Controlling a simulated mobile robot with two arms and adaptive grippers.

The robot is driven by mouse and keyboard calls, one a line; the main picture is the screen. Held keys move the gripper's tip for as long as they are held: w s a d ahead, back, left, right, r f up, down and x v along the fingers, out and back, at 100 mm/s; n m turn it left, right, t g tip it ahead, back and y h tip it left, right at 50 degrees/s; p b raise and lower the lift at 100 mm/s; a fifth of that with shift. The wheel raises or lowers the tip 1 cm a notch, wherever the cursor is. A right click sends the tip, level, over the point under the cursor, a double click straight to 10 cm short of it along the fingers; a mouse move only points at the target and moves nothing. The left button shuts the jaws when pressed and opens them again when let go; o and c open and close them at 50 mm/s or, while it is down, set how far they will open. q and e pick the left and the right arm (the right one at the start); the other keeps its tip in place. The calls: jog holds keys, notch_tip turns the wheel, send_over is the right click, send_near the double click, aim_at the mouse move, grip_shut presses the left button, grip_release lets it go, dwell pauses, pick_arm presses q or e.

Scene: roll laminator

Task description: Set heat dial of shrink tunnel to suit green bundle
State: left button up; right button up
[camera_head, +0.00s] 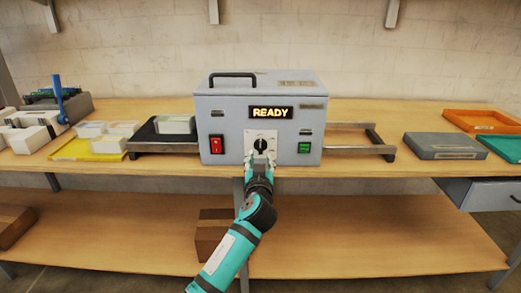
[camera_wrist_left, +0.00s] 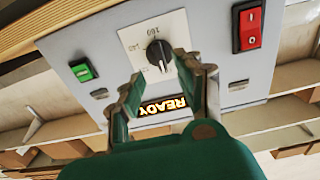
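The shrink tunnel (camera_head: 232,100) is a grey box on the bench with a lit READY display (camera_head: 271,113). Its heat dial (camera_head: 261,145) is a black knob on a white scale plate; the dial also shows in the left wrist view (camera_wrist_left: 158,54), which is upside down. The scale numbers are too small to read surely. My left gripper (camera_head: 262,157) is in front of the dial; in the wrist view its fingers (camera_wrist_left: 165,88) are apart with nothing between them, pointing at the plate. A bundle with a pale greenish top (camera_head: 175,124) sits on the left infeed. My right gripper is not in view.
A red switch (camera_head: 217,144) and a green button (camera_head: 304,147) flank the dial. Pale bundles and a yellow tray (camera_head: 73,150) lie left. A grey case (camera_head: 445,146), an orange tray (camera_head: 482,121) and a green tray (camera_head: 506,147) are right. Outfeed rails (camera_head: 375,143) stick out right.

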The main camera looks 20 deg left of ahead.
aim_at(260, 148)
pick_arm(q)
jog(key=x, duration=0.6)
jog(key=shift+c, duration=0.2)
grip_shut()
